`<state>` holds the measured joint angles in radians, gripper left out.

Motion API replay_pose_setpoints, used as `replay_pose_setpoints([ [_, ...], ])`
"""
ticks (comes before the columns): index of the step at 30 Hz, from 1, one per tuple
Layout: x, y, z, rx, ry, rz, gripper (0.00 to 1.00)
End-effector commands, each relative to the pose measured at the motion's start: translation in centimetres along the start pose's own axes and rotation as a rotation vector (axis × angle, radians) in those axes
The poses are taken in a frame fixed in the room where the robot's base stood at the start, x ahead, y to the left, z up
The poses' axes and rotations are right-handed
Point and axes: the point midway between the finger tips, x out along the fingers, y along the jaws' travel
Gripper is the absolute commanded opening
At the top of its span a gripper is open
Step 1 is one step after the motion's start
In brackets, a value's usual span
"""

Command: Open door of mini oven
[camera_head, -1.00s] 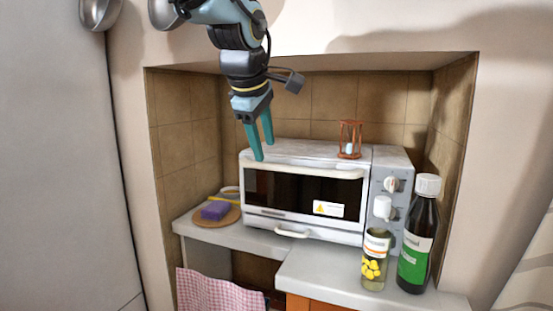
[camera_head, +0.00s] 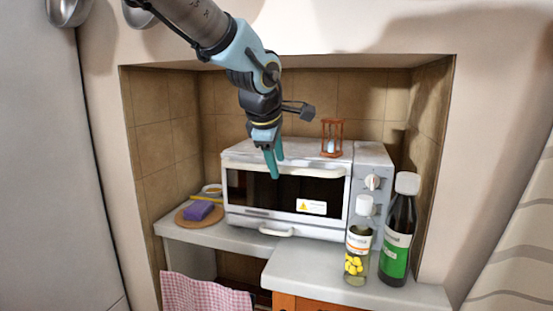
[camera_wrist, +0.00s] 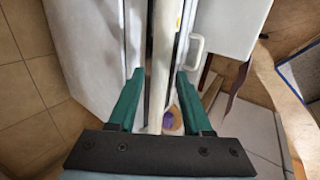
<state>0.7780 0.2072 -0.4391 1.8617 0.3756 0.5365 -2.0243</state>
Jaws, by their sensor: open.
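The mini oven (camera_head: 235,155) is white, with a dark-windowed door (camera_head: 315,188) that looks shut. A long cream handle (camera_head: 325,172) runs along the door's top edge. My gripper (camera_head: 277,168) has teal fingers, points down and is open at the handle, left of the door's middle. In the wrist view, my gripper (camera_wrist: 160,82) has one finger on each side of the handle bar (camera_wrist: 160,70), with gaps visible. I cannot tell whether either finger touches it. A smaller handle (camera_head: 276,232) sits below the door.
A red hourglass (camera_head: 332,138) stands on the oven top. A pill bottle (camera_head: 358,255) and a dark bottle (camera_head: 398,235) stand at the oven's front right. A purple sponge (camera_head: 198,211) lies on a round board at left. Tiled alcove walls enclose the oven.

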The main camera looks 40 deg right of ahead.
Motion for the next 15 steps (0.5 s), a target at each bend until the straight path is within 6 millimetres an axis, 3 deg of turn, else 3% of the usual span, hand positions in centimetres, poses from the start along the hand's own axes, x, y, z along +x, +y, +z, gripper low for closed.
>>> replay_pose_setpoints([
  [9, 0.35, -0.03, 0.0, 0.001, 0.0, 0.0, 0.5],
  [15, 0.33, -0.02, 0.0, 0.001, 0.0, 0.0, 0.28],
])
